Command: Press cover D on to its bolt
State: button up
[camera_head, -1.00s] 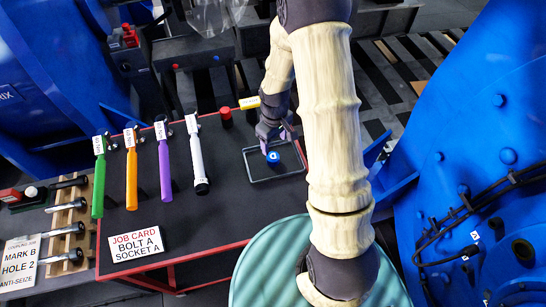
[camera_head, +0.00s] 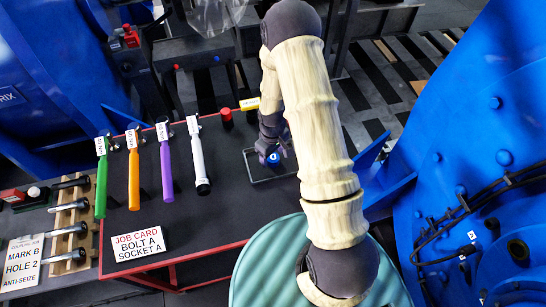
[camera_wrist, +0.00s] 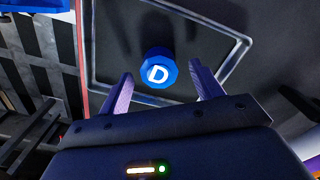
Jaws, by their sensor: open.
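Cover D (camera_wrist: 158,68) is a small blue cap with a white letter D on top. In the wrist view it sits inside a thin-rimmed dark tray (camera_wrist: 236,62), just beyond my fingertips. In the head view the cover (camera_head: 273,158) shows beside my gripper (camera_head: 272,150), partly hidden by it. In the wrist view my gripper (camera_wrist: 160,84) is open, with one purple-grey finger on each side of the line to the cover. I cannot tell how far above the tray the fingers are. I cannot tell which bolt belongs to cover D.
Green, orange, purple and white-handled tools (camera_head: 165,170) lie on the dark red-edged table (camera_head: 215,220). A red cylinder (camera_head: 226,118) stands behind the tray. A job card (camera_head: 137,244) stands at the front. Large blue housing (camera_head: 480,130) with bolt heads is at right.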

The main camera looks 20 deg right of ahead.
jog(key=shift+f, duration=0.7)
jog(key=c, duration=1)
